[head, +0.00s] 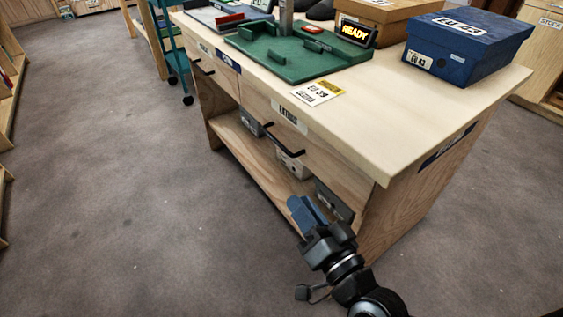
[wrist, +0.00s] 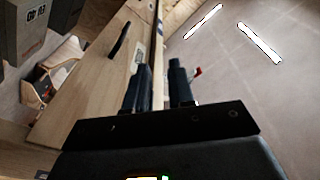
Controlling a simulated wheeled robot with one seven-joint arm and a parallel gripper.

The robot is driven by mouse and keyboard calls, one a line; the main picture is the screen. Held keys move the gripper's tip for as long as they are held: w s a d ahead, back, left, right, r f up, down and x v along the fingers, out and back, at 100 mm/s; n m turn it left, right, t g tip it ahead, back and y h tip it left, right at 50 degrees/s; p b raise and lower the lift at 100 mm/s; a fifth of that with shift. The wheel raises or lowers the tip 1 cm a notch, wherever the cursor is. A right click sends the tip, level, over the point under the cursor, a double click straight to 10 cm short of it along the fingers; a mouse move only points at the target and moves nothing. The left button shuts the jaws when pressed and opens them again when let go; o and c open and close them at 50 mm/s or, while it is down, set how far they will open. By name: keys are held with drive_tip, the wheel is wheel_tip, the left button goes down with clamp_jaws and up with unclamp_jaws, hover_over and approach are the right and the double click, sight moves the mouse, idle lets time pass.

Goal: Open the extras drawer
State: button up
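The desk's nearer drawer (head: 310,150) has a wooden front, a black bar handle (head: 283,139) and a small label (head: 289,117) that seems to read EXTRAS. The drawer looks closed. The handle also shows in the wrist view (wrist: 119,40), up and left of the fingers. My gripper (head: 305,211) is below and right of the handle, near the desk's near corner, and apart from the handle. In the wrist view my gripper (wrist: 158,70) has its two dark fingers apart with nothing between them.
A second drawer handle (head: 203,67) is farther left on the desk (head: 400,130). Boxes stand on the lower shelf (head: 245,140). On top are a blue shoebox (head: 465,50), a green tray (head: 270,60) and a READY display (head: 355,34). The floor (head: 120,190) left is clear.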

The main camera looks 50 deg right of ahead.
sight(283, 145)
drive_tip(key=shift+w+d+f+m+g+h+b, duration=0.1)
drive_tip(key=shift+w+d+f+m+h+b, duration=0.75)
drive_tip(key=shift+w+d, duration=1.8)
drive_tip(key=shift+w+d+f+m+g+h+b, duration=0.1)
drive_tip(key=shift+w+d+f+m+h+b, duration=0.35)
drive_tip(key=shift+w+d+m+h+b, duration=1.4)
drive_tip(key=shift+w+d+f+m+g+y+p, duration=0.1)
drive_tip(key=shift+w+d+f+m+y, duration=0.4)
drive_tip(key=shift+w+d, duration=2.85)
drive_tip(key=shift+w+a+f, duration=0.15)
drive_tip(key=shift+w+a, duration=0.3)
drive_tip(key=shift+a, duration=0.15)
drive_tip(key=shift+c, duration=0.4)
clamp_jaws()
